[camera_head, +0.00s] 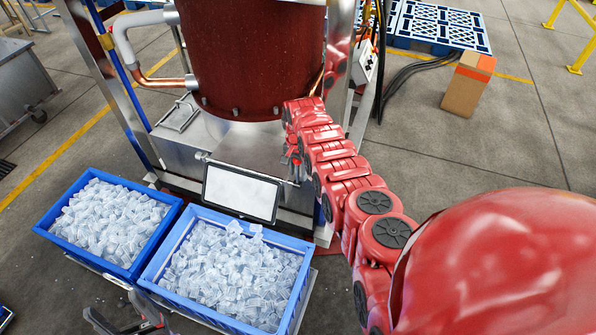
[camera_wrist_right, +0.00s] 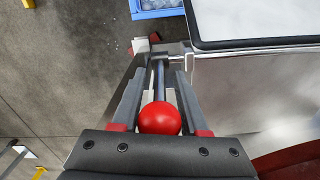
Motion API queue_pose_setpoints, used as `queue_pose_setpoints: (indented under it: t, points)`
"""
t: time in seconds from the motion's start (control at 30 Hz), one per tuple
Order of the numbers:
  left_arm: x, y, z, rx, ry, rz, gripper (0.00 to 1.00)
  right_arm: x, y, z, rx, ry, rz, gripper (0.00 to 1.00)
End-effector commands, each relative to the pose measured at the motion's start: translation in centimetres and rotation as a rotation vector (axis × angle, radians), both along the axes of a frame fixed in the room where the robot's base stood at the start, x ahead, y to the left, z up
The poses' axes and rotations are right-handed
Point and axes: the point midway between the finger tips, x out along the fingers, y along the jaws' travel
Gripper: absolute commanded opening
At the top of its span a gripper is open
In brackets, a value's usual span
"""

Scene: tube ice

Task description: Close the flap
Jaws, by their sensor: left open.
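The flap (camera_head: 242,192) is a pale panel with a black frame on the front of the machine, above the ice crates. Part of it shows at the top right of the right wrist view (camera_wrist_right: 265,18). My right gripper (camera_wrist_right: 161,72) is at the machine front, just right of the flap. Its fingers are shut around a lever (camera_wrist_right: 158,78) with a red ball knob (camera_wrist_right: 160,118); the knob sits between them near the palm. My left gripper (camera_head: 128,321) is open and empty at the bottom left, below the crates.
Two blue crates (camera_head: 148,273) (camera_head: 55,239) full of ice stand side by side before the machine (camera_head: 250,60). My right arm crosses the picture's right half. A cardboard box (camera_head: 465,88) and blue pallets (camera_head: 440,27) stand behind.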

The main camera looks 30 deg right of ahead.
Motion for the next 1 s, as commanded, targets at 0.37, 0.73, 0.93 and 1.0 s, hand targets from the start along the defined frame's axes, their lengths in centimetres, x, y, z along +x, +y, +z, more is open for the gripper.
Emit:
queue_pose_setpoints:
  t: [0.37,0.73,0.93,1.0]
  points:
    - [-0.01,0.0,0.0,0.0,0.0,0.0,0.69,0.03,0.02,0.02,0.001,-0.001,0.0,0.0]
    - [0.0,0.0,0.01,0.0,0.0,0.0,0.69,0.05,0.04,0.04,0.001,-0.001,0.001,0.0]
    - [-0.01,0.0,0.01,0.0,0.0,0.0,0.69,0.07,0.04,0.06,0.0,-0.002,0.001,0.0]
    - [0.0,0.0,0.0,0.0,0.0,0.0,0.69,0.07,0.04,0.06,0.0,-0.002,0.001,0.0]
